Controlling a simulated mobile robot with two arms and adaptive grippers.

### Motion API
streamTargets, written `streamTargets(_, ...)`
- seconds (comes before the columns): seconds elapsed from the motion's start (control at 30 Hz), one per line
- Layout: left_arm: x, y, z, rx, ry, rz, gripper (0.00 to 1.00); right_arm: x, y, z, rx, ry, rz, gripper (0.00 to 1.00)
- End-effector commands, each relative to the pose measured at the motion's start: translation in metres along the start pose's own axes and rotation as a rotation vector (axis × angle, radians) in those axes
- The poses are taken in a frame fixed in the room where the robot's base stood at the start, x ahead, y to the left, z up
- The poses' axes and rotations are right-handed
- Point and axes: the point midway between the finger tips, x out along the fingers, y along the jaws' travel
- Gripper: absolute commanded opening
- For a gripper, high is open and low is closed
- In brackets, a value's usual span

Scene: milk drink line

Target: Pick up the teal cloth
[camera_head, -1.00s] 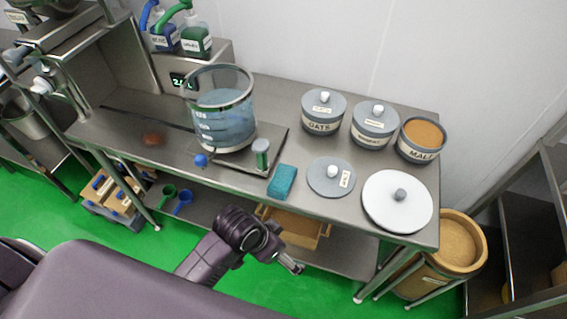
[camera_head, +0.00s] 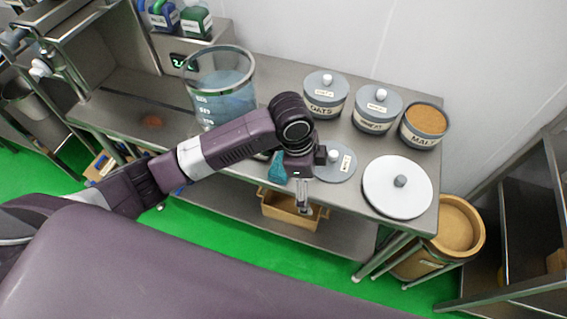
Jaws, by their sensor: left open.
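The teal cloth (camera_head: 277,168) lies near the front edge of the steel table, left of the grey lid. It is partly hidden by my left arm and wrist. My left gripper (camera_head: 303,207) is open, points downward and shows just right of and in front of the cloth, by the table's front edge. It looks empty and apart from the cloth, though its exact height is hard to tell. My right gripper is not in the picture.
A clear vessel of bluish liquid (camera_head: 222,95) stands behind my arm. A grey lid (camera_head: 339,165) and a white lid (camera_head: 398,187) lie to the right. Labelled canisters (camera_head: 326,97) and an open malt tub (camera_head: 423,127) stand behind. A wooden box (camera_head: 284,213) is on the lower shelf.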

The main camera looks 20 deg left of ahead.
Motion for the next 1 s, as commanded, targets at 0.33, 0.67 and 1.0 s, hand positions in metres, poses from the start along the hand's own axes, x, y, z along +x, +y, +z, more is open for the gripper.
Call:
streamTargets(0.33, -0.058, -0.065, 0.056, 0.155, -0.189, 0.052, 0.96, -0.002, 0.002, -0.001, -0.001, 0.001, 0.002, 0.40)
streamTargets(0.67, -0.057, -0.073, 0.071, 0.168, -0.217, 0.070, 0.96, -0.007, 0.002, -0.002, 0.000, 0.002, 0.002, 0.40)
streamTargets(1.0, -0.015, -0.068, 0.084, 0.168, -0.218, 0.070, 0.96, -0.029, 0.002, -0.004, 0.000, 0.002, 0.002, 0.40)
